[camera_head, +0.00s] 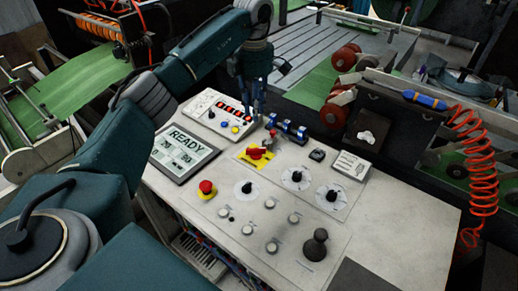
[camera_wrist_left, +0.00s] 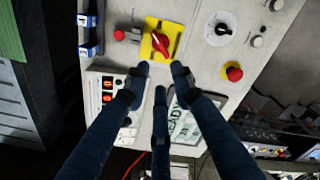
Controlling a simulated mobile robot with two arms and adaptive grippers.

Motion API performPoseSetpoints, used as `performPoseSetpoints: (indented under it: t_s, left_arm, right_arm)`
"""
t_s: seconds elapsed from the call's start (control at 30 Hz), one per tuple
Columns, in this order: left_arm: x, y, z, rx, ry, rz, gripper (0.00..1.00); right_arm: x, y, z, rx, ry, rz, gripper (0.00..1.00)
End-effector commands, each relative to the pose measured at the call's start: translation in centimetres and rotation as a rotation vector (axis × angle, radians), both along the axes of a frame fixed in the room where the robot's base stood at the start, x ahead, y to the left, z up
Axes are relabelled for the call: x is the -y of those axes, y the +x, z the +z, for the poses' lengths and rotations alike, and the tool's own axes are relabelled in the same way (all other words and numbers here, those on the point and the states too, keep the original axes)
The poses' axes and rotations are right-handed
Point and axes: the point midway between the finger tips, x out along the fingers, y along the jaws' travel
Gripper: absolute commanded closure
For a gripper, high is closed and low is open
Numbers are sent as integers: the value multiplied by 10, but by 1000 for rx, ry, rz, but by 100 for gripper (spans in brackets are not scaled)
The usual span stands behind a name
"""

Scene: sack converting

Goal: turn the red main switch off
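The red main switch (camera_head: 258,152) sits on a yellow plate on the light control panel (camera_head: 405,235). In the left wrist view the red switch (camera_wrist_left: 160,43) shows clearly, its handle slanted on the yellow plate; I cannot read its markings. My left gripper (camera_head: 252,110) hangs above the panel's far edge, behind the switch in the head view. In the wrist view its three fingers (camera_wrist_left: 158,78) are spread with nothing between them, and the switch shows just beyond the fingertips, apparently not touched. My right gripper is in neither view.
A red mushroom button (camera_head: 207,187) and a READY screen (camera_head: 185,150) lie nearer my left arm. Blue-and-white blocks (camera_head: 288,130), black dials (camera_head: 296,176) and a black joystick (camera_head: 316,245) stand up from the panel. A red coiled hose (camera_head: 478,165) hangs at the right.

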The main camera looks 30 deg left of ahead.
Motion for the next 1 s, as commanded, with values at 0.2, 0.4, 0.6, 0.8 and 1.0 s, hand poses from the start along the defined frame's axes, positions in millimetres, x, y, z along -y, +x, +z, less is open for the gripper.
performPoseSetpoints:
  t_s: [0.2,0.4,0.6,0.8,1.0]
  left_arm:
    - [0,0,-34,1,-1,0,76]
    - [0,0,-47,0,0,0,76]
    - [0,-1,-71,-5,1,-1,76]
    - [1,-1,-109,-4,-1,0,76]
    - [1,0,-138,-2,-1,-1,76]
  right_arm:
    - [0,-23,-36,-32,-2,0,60]
    - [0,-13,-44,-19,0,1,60]
    - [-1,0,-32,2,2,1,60]
    - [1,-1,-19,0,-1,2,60]
    - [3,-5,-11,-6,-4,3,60]
